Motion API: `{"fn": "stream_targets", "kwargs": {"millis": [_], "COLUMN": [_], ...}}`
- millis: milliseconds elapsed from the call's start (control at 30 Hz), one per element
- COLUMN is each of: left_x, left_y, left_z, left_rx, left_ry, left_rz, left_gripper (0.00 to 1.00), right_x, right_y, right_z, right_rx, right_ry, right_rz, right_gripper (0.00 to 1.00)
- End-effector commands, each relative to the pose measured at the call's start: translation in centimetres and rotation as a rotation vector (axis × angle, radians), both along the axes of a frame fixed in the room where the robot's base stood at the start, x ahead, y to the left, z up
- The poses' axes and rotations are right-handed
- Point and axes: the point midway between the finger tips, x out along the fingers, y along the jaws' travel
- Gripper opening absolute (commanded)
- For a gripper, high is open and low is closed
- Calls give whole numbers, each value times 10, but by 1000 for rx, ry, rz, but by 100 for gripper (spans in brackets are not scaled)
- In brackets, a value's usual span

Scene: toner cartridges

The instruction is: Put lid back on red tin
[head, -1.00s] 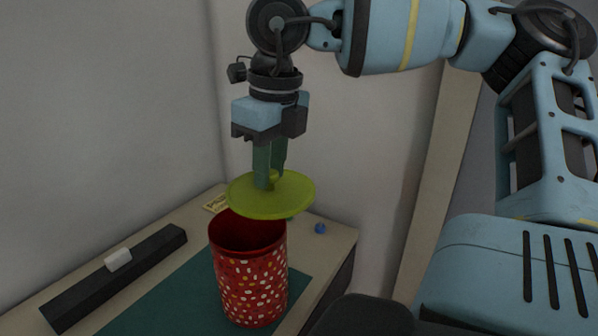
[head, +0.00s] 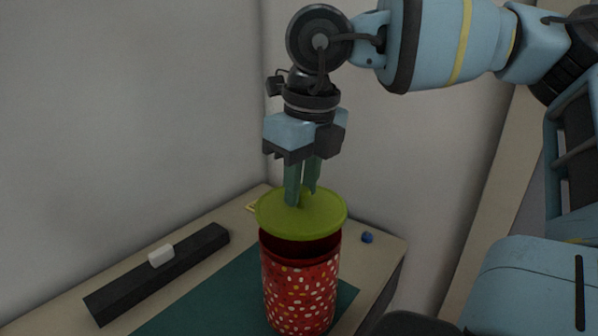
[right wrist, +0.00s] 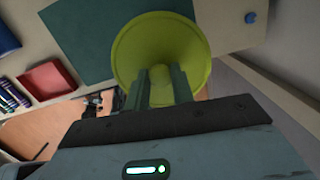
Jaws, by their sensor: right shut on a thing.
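The red tin (head: 300,295) with white and yellow dots stands upright on a dark green mat (head: 222,300). Its dark open mouth shows under the near edge of the lid. The round yellow-green lid (head: 320,226) is held roughly level just above the tin's mouth, with a gap at the front. My right gripper (head: 301,198) points down and is shut on the lid's knob. In the right wrist view the lid (right wrist: 150,45) lies below the fingers (right wrist: 160,88) and hides the tin. My left gripper is in neither view.
A small blue object (head: 367,237) lies near the table's right edge. A pale card (head: 250,207) is partly hidden behind the lid. Walls stand close behind the table.

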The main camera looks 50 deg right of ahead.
Motion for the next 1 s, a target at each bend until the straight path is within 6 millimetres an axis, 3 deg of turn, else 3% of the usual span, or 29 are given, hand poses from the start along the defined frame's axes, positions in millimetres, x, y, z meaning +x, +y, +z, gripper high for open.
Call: {"fn": "stream_targets", "kwargs": {"millis": [200, 400, 1000], "left_x": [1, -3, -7], "left_y": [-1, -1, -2], "left_z": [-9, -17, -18], "left_rx": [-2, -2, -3], "left_ry": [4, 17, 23], "left_rz": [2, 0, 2], "left_gripper": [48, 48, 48], "right_x": [1, 1, 0], "right_y": [0, 0, 0], "right_z": [-21, -30, -32], "right_rx": [0, 1, 0], "right_ry": [3, 1, -1], "right_rz": [1, 0, 1], "right_gripper": [1, 1, 1]}}
